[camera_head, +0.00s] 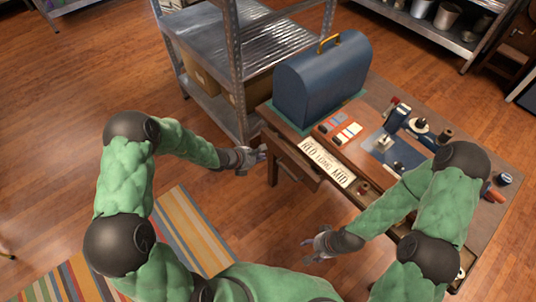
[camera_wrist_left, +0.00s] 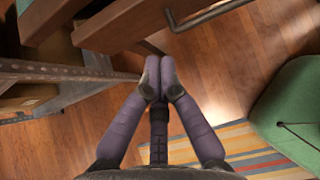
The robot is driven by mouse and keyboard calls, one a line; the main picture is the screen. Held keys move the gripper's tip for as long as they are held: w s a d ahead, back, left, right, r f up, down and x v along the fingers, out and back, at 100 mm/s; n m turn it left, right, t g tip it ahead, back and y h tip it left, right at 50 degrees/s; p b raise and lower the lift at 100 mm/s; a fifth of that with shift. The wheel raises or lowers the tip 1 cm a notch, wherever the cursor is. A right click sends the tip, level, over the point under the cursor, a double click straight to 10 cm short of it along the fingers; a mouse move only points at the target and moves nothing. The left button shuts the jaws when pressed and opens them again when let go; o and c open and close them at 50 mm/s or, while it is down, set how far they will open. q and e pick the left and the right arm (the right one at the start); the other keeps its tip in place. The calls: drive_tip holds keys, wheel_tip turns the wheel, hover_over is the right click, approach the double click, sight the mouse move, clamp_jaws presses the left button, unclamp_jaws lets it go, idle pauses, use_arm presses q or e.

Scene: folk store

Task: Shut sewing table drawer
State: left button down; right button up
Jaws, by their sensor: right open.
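The sewing table (camera_head: 358,192) stands on the right in the head view. Its wooden drawer (camera_head: 291,159) is at the left part of the front and seems to stick out a little; how far is hard to tell. A dark metal handle (camera_wrist_left: 212,14) shows at the top of the left wrist view. My left gripper (camera_head: 262,154) is beside the drawer's left end, close to it. In the left wrist view its fingers (camera_wrist_left: 158,68) meet at the tips with nothing seen between them. My right gripper (camera_head: 308,249) is open and empty, in front of the table.
A blue sewing-machine case (camera_head: 322,82), a lettered sign (camera_head: 327,161) and a sewing machine (camera_head: 398,118) are on the table. A metal shelf (camera_head: 241,62) stands close behind my left gripper. A striped rug (camera_head: 184,232) lies on the open floor.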

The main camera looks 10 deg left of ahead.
use_arm(q)
drive_tip(key=p+v, duration=0.1)
drive_tip(key=v, duration=0.4)
drive_tip(key=n+t+h, duration=0.5)
drive_tip(key=n+t, duration=0.2)
drive_tip(key=n, duration=1.1)
approach(275, 145)
drive_tip(key=b+x, duration=0.5)
drive_tip(key=x, duration=0.2)
drive_tip(key=shift+d, duration=0.1)
drive_tip(key=shift+r, duration=0.1)
